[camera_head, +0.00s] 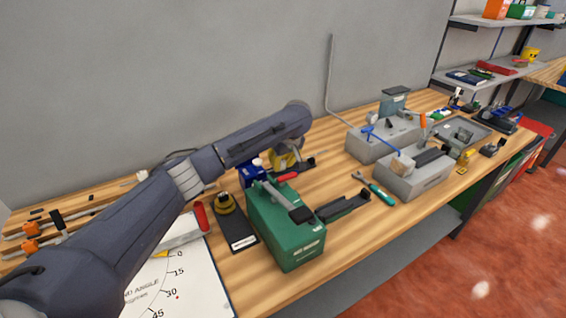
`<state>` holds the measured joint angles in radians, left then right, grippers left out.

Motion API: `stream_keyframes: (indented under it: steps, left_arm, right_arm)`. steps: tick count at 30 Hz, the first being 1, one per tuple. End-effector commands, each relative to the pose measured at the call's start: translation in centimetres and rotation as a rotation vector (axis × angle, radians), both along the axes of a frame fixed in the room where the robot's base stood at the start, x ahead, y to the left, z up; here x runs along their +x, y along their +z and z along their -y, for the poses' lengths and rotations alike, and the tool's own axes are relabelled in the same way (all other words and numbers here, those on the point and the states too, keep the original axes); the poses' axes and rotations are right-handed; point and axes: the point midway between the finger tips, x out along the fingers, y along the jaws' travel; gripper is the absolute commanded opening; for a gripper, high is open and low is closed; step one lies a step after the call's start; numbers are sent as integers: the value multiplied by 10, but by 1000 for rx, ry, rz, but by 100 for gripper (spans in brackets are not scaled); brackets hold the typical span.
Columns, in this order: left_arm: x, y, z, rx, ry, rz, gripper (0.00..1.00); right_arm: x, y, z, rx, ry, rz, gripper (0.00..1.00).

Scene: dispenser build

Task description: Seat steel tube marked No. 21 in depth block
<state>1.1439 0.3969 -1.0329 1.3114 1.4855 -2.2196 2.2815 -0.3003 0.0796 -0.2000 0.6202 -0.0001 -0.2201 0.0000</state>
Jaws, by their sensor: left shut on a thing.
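My left arm reaches in from the lower left, and its far end bends down over the bench. My left gripper (287,157) is mostly hidden below the forearm, beside yellow and black parts. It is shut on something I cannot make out. Two grey blocks, one at the back (370,147) and one in front (410,183), stand to the right of the gripper; I cannot tell which is the depth block. My right gripper is out of view.
A green block (292,242) with a clamp on top stands close below the left arm. A white angle board (185,282) lies at the front left. A teal-handled screwdriver (380,193) and a black holder (343,205) lie mid-bench. Shelves (495,75) stand at the far right.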

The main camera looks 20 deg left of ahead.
Motion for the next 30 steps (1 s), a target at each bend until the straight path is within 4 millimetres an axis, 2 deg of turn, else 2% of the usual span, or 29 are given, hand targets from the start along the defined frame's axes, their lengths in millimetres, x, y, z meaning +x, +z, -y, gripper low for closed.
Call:
stream_keyframes:
  steps: [18, 19, 25, 30]
  left_arm:
    - [-4, 0, -4, 1, 0, -1, 0]
    - [-4, 0, -4, 1, 0, -1, 25]
    - [-4, 0, -5, 2, 0, -2, 48]
    - [-4, -1, -5, 2, -1, -2, 49]
  right_arm:
    - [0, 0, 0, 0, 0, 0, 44]
    - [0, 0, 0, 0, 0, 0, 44]
    - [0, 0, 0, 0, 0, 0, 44]
    - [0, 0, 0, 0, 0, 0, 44]
